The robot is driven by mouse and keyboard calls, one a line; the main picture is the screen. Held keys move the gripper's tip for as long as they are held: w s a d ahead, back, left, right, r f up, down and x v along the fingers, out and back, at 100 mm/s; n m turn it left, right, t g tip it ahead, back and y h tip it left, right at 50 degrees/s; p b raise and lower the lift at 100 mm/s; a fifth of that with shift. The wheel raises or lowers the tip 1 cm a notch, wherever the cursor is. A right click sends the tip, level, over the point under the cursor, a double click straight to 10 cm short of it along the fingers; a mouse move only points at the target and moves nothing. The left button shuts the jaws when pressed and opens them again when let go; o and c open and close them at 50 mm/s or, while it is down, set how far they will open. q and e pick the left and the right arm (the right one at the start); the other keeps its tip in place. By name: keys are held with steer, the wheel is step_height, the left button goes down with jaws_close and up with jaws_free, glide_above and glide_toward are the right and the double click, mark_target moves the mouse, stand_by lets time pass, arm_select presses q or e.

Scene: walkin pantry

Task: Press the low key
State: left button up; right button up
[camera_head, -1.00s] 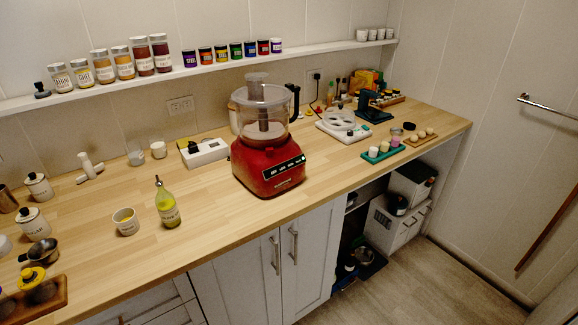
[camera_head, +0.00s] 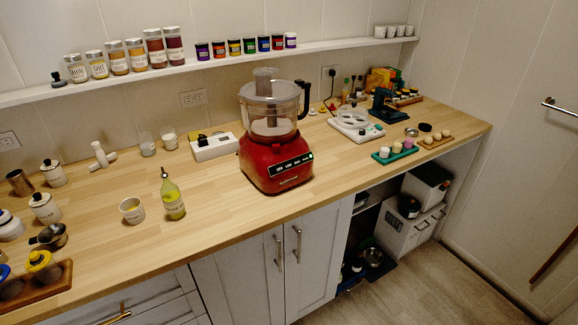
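A red food processor (camera_head: 275,160) with a clear bowl and black handle stands upright on the wooden counter, in the middle of the head view. Its front carries a dark key panel (camera_head: 291,165) with several small pale labels, too small to read. A green spot shows at the panel's right end. Which key is the low one cannot be made out. Neither of my grippers shows in the view.
An oil bottle (camera_head: 172,196) and small cup (camera_head: 132,210) stand left of the processor. A white switch box (camera_head: 214,147) is behind it. A white appliance (camera_head: 355,125) and green tray (camera_head: 395,152) stand right. Counter in front is clear.

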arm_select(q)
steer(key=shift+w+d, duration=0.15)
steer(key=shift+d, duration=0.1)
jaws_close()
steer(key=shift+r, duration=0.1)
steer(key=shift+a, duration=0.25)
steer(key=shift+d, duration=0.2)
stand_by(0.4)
